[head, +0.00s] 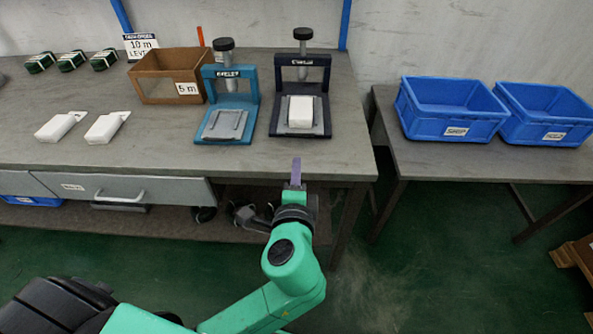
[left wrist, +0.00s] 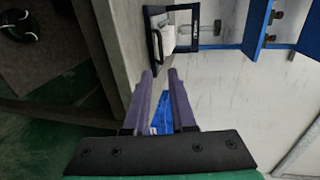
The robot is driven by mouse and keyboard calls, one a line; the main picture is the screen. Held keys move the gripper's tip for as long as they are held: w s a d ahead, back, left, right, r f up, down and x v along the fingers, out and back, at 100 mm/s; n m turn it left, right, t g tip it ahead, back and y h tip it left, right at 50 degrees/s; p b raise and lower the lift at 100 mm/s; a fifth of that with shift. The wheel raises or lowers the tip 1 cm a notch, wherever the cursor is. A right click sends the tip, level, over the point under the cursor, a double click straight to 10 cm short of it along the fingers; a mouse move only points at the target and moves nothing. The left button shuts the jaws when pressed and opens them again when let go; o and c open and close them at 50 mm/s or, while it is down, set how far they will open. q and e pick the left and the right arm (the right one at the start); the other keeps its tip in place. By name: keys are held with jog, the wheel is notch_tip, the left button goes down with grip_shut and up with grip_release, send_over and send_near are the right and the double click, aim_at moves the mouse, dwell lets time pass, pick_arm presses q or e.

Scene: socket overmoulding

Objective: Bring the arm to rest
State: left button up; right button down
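My left arm is green and reaches up from the bottom of the head view. Its left gripper (head: 296,172) hangs in front of the bench's front edge, below the dark blue press. In the left wrist view the two purple fingers of the left gripper (left wrist: 160,73) stand apart with a gap between them, and nothing is held. The dark blue press (head: 301,88) holds a white block (head: 301,111) on its base; this press also shows in the left wrist view (left wrist: 196,24) beyond the fingertips. My right gripper is in neither view.
The teal press (head: 226,100) stands left of the dark blue one, beside an open brown box (head: 167,82). Two white parts (head: 60,127) and several green-black pieces (head: 70,61) lie on the bench (head: 160,155). Blue bins (head: 450,112) stand on the right-hand table (head: 450,165).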

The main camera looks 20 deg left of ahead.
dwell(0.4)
pick_arm(q)
jog(key=s+a+f+n+g+h, duration=0.2)
jog(key=s+a+f+n+g, duration=0.4)
jog(key=f, duration=0.3)
jog(key=s+a+f+n+g+h, duration=0.1)
jog(key=s+a+f+n+g, duration=0.45)
jog(key=f+n, duration=0.2)
jog(key=s+f+g+h+p, duration=0.1)
jog(key=s+f+p, duration=0.15)
jog(key=f, duration=0.65)
jog(key=s+f+g+p, duration=0.15)
jog(key=f+p, duration=0.25)
jog(key=f, duration=0.5)
jog(key=s+a+f+p, duration=0.1)
jog(key=s+f, duration=0.3)
jog(key=s, duration=0.4)
jog(key=s+a+f+p, duration=0.1)
jog(key=s+f+p, duration=0.3)
jog(key=s, duration=0.5)
jog(key=shift+a+f+m, duration=0.35)
jog(key=shift+a+f, duration=0.05)
jog(key=shift+f, duration=0.25)
